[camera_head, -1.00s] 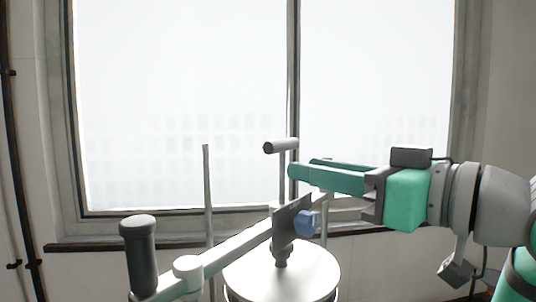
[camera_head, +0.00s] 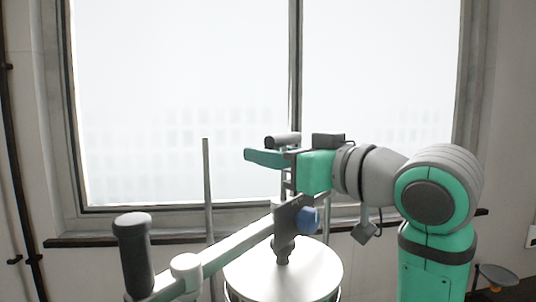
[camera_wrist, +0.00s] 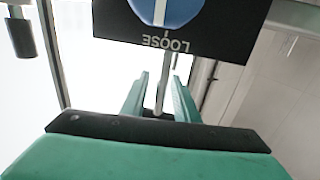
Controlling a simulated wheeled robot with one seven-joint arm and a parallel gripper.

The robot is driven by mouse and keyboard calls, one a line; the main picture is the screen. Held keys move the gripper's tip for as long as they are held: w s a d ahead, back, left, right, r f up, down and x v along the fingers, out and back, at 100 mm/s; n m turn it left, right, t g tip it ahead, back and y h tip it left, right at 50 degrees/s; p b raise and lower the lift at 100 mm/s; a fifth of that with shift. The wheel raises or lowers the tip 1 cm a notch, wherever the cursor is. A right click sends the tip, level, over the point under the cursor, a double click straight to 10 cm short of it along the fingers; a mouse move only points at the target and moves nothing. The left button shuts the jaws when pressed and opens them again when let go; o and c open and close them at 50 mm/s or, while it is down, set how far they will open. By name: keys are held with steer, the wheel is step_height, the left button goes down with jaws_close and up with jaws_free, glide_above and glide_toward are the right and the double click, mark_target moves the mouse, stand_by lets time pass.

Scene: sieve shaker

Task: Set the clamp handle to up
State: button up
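A grey bar (camera_head: 237,248) with an upright dark grip (camera_head: 132,252) at its near left end runs to a dark plate (camera_head: 288,214) with a blue knob (camera_head: 309,220). The wrist view shows the plate (camera_wrist: 225,40) upside down, reading "LOOSE", and the knob (camera_wrist: 165,8) with a white stripe. A short grey horizontal grip (camera_head: 283,141) stands just above my gripper, its stem partly hidden. I cannot tell which grip is the clamp handle. My gripper (camera_head: 262,158) points left above the plate. Its fingers (camera_wrist: 160,98) are apart; a thin rod shows in the gap, apparently beyond them.
A round pale lid (camera_head: 265,276) lies below the plate. A thin upright rod (camera_head: 208,190) stands left of my fingertips. A window with a dark sill (camera_head: 110,240) is behind. The space right of the lid holds my own arm.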

steer(key=shift+w, duration=0.15)
jaws_close()
steer(key=shift+r, duration=1.8)
jaws_free()
